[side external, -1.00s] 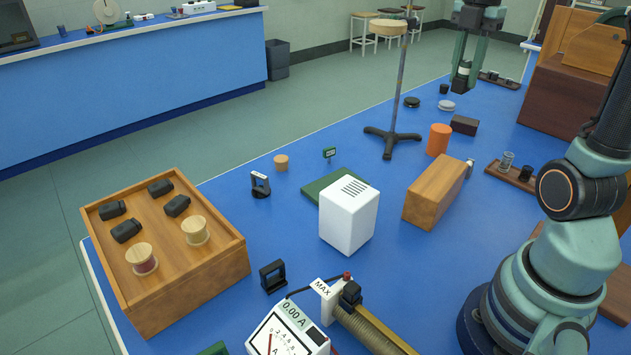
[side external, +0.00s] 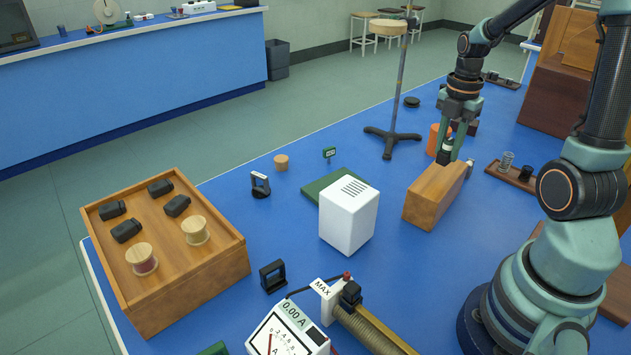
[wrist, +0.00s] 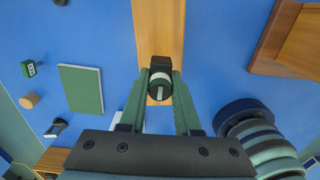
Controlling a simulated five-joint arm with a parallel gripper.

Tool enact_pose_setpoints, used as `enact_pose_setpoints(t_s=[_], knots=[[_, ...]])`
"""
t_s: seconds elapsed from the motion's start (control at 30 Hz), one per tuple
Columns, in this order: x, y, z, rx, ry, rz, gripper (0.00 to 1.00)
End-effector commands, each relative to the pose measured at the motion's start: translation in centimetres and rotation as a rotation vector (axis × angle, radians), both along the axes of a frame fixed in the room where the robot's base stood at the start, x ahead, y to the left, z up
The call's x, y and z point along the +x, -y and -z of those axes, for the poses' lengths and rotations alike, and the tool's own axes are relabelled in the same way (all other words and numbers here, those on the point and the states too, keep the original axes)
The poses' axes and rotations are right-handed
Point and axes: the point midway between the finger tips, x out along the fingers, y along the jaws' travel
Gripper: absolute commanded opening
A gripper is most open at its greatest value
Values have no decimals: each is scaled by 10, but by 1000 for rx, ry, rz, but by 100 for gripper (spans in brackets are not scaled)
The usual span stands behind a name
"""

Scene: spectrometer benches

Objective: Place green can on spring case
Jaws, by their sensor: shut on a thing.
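My gripper (side external: 450,138) is shut on a small dark can (side external: 446,152) with a pale band. In the wrist view the can (wrist: 160,84) shows between the fingertips, its end dark grey; I cannot make out a clear green. A long wooden box (side external: 428,203) stands on the blue bench, and the can is over or near its far end. This box may be the spring case; no label shows. In the wrist view the wooden box (wrist: 160,25) runs beneath the can. I cannot tell whether they touch.
An orange cylinder (side external: 434,133) stands just behind my gripper, partly hidden. A white vented block (side external: 348,220), a green plate (side external: 320,187) and a stand (side external: 390,140) are left of the box. A wooden case (side external: 215,276) with spools is front left. A small rack (side external: 512,174) lies right.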

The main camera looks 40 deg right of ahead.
Motion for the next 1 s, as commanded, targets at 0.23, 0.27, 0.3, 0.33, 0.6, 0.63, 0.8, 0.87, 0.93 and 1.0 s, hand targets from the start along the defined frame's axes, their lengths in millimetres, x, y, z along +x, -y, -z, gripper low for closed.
enact_pose_setpoints(t_s=[0.23,0.27,0.3,0.33,0.6,0.63,0.8,0.87,0.93,1.0], knots=[[-1,0,32,2,-3,0,0],[-1,0,33,2,-2,0,0],[0,0,33,1,-2,0,0],[0,0,33,1,-1,0,0],[0,0,35,1,-1,0,0],[0,0,36,1,-1,0,0],[0,0,36,1,-1,0,61],[0,0,36,1,-1,0,61],[0,0,36,1,-1,0,61],[0,0,36,1,-1,0,61]])
